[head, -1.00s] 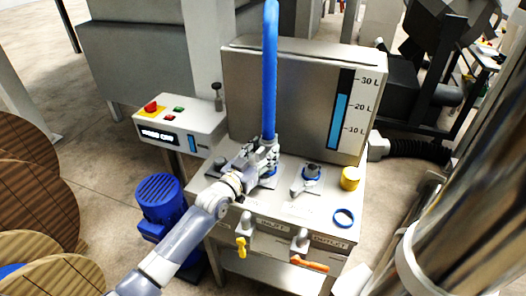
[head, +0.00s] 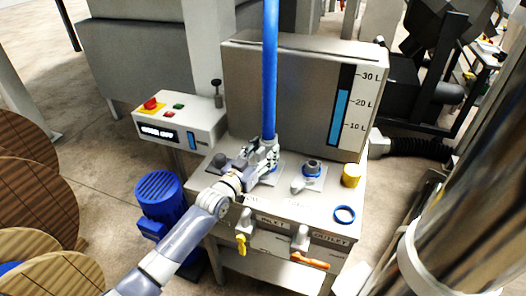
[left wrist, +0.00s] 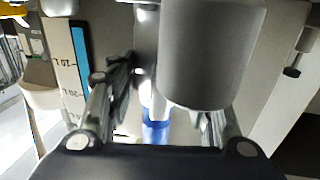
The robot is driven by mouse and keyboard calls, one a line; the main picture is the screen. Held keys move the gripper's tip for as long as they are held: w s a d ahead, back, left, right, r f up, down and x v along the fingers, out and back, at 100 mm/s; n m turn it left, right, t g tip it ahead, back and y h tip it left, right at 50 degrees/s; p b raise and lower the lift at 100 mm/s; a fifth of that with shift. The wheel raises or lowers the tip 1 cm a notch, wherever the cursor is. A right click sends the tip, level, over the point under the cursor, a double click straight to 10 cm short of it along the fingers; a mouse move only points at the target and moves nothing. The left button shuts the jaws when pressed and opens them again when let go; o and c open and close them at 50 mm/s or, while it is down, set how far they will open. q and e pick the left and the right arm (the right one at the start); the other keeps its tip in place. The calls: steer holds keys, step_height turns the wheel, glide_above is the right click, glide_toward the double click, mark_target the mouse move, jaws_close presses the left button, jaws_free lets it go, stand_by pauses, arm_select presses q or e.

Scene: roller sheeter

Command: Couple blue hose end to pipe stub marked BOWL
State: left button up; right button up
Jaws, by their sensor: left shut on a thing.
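The blue hose (head: 270,70) hangs in from the top of the head view, down to my left gripper (head: 265,155). The gripper is shut around its lower end, above the left pipe stub's plate on the steel deck. The hand hides most of that stub, so I cannot tell whether hose and stub touch. A second pipe stub (head: 312,168) with a blue ring stands uncovered to the right. I cannot read BOWL on either. In the left wrist view, a blue piece (left wrist: 155,130) shows between the fingers, beside a grey cylinder (left wrist: 212,50). My right gripper is not in view.
Behind the deck stands a steel tank with a level gauge (head: 341,108). A yellow cap (head: 351,175) and a loose blue ring (head: 344,215) lie on the right of the deck. Yellow and orange valve handles (head: 310,261) are in front. A control box (head: 180,122) is left.

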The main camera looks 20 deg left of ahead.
arm_select(q)
steer(key=shift+f, duration=0.1)
steer(key=o, duration=1.6)
steer(key=shift+c, duration=0.2)
steer(key=shift+f, duration=0.1)
steer(key=shift+f, duration=0.15)
steer(key=v, duration=1.2)
steer(key=shift+s, duration=0.1)
